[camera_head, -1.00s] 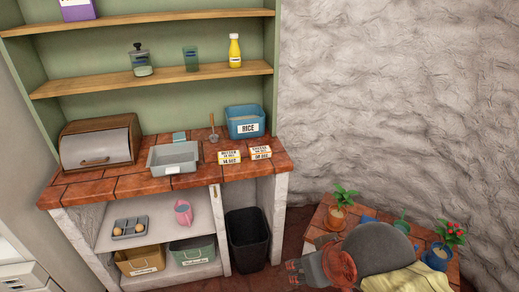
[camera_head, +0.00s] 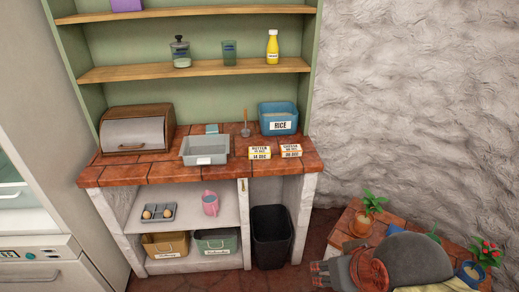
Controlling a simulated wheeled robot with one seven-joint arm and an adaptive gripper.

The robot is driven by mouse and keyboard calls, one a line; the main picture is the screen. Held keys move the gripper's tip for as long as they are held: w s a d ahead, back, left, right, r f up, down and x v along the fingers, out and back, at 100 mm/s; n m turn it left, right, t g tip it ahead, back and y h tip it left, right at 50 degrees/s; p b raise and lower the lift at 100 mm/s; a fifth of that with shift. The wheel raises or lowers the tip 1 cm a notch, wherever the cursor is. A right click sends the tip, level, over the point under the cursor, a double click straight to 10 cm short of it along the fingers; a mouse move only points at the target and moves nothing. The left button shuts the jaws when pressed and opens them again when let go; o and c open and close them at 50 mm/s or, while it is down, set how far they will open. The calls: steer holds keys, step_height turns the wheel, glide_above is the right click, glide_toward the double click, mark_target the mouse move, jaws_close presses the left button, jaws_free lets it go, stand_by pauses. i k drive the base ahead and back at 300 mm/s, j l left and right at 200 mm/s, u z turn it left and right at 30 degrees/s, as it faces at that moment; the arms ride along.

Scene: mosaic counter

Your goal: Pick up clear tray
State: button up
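A light grey, see-through-looking tray (camera_head: 205,160) sits on the red tiled counter, between the bread box and the butter packs. It has a small white label on its front and looks empty. My gripper (camera_head: 322,274) is low at the right, in front of the counter's right end and well away from the tray. It is small and partly hidden by my arm, so I cannot tell whether its fingers are open.
A bread box (camera_head: 136,132) stands left of the tray. Two butter packs (camera_head: 260,153), a blue rice bin (camera_head: 278,118) and a scoop (camera_head: 245,124) are to the right. Potted plants (camera_head: 370,207) stand on a low tiled surface near my arm. A black bin (camera_head: 271,238) is below.

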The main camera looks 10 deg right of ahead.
mark_target(203, 150)
steer(key=i+j, duration=0.2)
steer(key=i, duration=0.35)
steer(key=i+j, duration=0.15)
steer(key=i, duration=0.4)
steer(key=i+j, duration=0.2)
steer(key=i, duration=0.35)
steer(key=j, duration=0.4)
steer(key=i+u, duration=0.05)
